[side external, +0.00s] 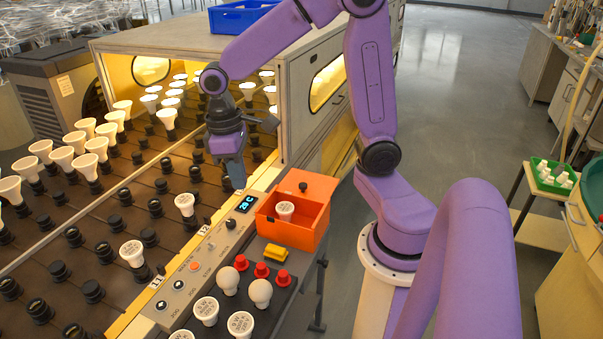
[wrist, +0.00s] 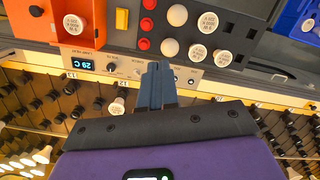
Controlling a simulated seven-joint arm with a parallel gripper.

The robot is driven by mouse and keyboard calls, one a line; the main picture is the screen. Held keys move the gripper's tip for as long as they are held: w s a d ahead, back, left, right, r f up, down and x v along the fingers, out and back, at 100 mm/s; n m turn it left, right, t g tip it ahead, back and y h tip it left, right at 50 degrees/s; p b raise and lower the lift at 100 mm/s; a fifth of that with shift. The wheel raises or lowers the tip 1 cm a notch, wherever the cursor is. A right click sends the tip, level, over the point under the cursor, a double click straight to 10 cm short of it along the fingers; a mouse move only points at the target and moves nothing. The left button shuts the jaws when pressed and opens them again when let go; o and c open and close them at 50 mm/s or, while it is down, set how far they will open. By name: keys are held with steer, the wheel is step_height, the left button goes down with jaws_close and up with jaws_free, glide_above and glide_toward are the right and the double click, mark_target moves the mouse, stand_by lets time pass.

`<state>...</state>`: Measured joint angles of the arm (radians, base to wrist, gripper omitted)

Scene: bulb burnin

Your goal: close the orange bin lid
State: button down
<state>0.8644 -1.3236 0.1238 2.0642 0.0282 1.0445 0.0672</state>
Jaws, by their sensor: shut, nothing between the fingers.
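The orange bin (side external: 291,235) sits on the grey ledge beside the control panel. Its lid (side external: 318,184), with a black knob (side external: 303,187), stands open at the back of the bin. A white bulb (side external: 285,209) is inside. In the wrist view the bin (wrist: 92,38) is at the upper left, cut by the picture edge, with the bulb (wrist: 74,24) and the knob (wrist: 36,11) showing. My gripper (side external: 237,181) is shut and empty, above the panel edge and left of the bin. Its fingers also show in the wrist view (wrist: 157,73), apart from the bin.
The control panel (side external: 205,262) has a lit display (side external: 245,203). A yellow block (side external: 276,253), red buttons (side external: 262,270) and several bulbs (side external: 229,281) stand near the bin. The burn-in rack (side external: 110,250) with sockets lies left. A blue crate (wrist: 297,20) shows at the wrist view's right.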

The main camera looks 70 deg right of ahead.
steer(key=w+d+f+m+g, duration=0.1)
steer(key=w+d+f+m, duration=0.2)
steer(key=w+d+m, duration=0.55)
steer(key=m+y, duration=0.4)
steer(key=m, duration=0.5)
glide_above(301, 180)
steer(key=shift+n, duration=0.25)
step_height(301, 180, down, 20)
steer(key=shift+s+f, duration=0.1)
steer(key=shift+s+a, duration=0.35)
steer(key=shift+a, duration=0.3)
steer(key=shift+s+a, duration=0.3)
steer(key=shift+a, duration=0.35)
